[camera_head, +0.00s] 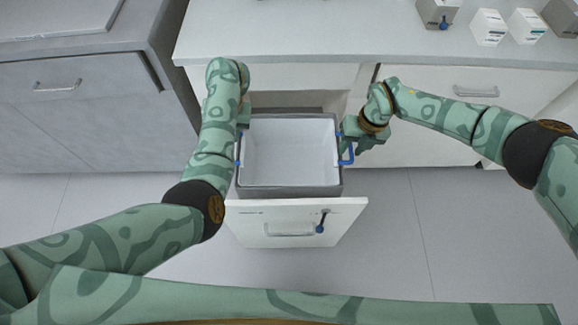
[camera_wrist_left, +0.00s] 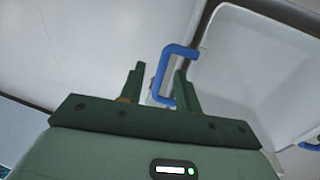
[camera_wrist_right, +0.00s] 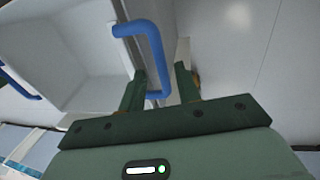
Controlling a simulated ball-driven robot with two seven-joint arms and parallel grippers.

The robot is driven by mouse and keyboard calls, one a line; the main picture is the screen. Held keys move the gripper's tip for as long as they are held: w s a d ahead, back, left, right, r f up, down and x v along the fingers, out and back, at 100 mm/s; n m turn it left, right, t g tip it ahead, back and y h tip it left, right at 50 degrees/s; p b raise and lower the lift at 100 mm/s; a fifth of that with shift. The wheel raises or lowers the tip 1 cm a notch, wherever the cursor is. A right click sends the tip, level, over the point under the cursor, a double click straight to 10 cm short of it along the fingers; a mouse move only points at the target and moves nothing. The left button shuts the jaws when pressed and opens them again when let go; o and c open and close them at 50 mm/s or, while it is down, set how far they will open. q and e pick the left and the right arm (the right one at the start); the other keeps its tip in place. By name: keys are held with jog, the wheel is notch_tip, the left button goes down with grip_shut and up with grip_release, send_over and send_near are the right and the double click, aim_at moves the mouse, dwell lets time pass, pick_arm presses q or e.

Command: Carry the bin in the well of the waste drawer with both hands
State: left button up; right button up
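The bin (camera_head: 290,190) is a grey box with a white inside, sitting in the pulled-out waste drawer (camera_head: 340,218). It has a blue handle on each side. My left gripper (camera_wrist_left: 158,88) is open, with the bin's left blue handle (camera_wrist_left: 166,72) reaching between its fingers; in the head view my arm mostly hides this gripper. My right gripper (camera_wrist_right: 160,85) is open at the right blue handle (camera_wrist_right: 156,50), whose lower end lies between the fingers. In the head view the right gripper (camera_head: 352,143) is beside the bin's right wall. I cannot tell whether the fingers touch the handles.
The drawer front has a bar handle and a small blue-ended lever (camera_head: 320,226). A white counter (camera_head: 330,35) lies behind, with several small boxes (camera_head: 488,27) at the back right. A grey cabinet (camera_head: 70,90) stands left. The floor (camera_head: 450,235) right of the drawer is clear.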

jog(key=shift+r, duration=0.15)
pick_arm(q)
jog(key=v, duration=0.9)
jog(key=shift+r, duration=0.2)
pick_arm(e)
jog(key=v, duration=1.1)
jog(key=shift+r, duration=0.4)
